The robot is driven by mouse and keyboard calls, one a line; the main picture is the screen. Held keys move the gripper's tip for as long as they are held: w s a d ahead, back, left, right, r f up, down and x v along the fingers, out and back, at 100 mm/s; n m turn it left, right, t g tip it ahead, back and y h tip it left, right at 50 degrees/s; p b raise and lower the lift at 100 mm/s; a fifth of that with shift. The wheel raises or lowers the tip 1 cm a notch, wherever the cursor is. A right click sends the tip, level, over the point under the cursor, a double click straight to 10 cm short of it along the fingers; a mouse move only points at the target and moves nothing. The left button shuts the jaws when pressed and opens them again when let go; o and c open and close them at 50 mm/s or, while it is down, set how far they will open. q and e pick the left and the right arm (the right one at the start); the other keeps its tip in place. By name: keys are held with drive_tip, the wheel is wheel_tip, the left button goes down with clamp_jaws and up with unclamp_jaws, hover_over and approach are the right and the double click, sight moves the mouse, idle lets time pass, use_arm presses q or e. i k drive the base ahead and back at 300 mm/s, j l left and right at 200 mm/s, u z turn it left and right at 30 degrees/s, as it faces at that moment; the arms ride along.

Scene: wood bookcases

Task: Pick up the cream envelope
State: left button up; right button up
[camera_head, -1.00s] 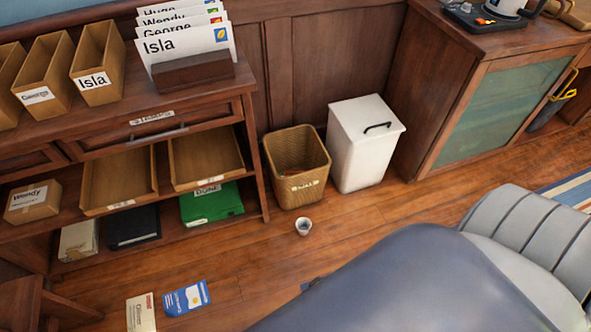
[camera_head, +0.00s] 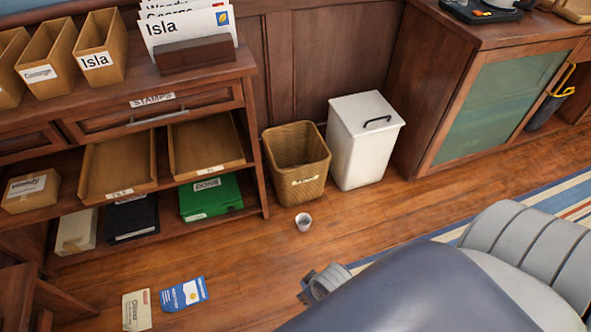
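The cream envelope (camera_head: 137,310) lies flat on the wooden floor at the lower left, with dark print and a small red mark on it. A blue card or leaflet (camera_head: 184,294) with a white and yellow design lies just to its right, very close to it. My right gripper (camera_head: 304,287) shows at the bottom middle, partly hidden behind my own grey body. It is well to the right of the envelope and apart from it. Its fingers are small and dark, and I cannot tell whether they are open. My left gripper is not in view.
A wooden shelf unit (camera_head: 262,190) stands at the left. Dark wooden furniture (camera_head: 16,290) is left of the envelope.

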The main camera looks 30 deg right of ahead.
sight(137, 314)
drive_tip(key=u, duration=0.95)
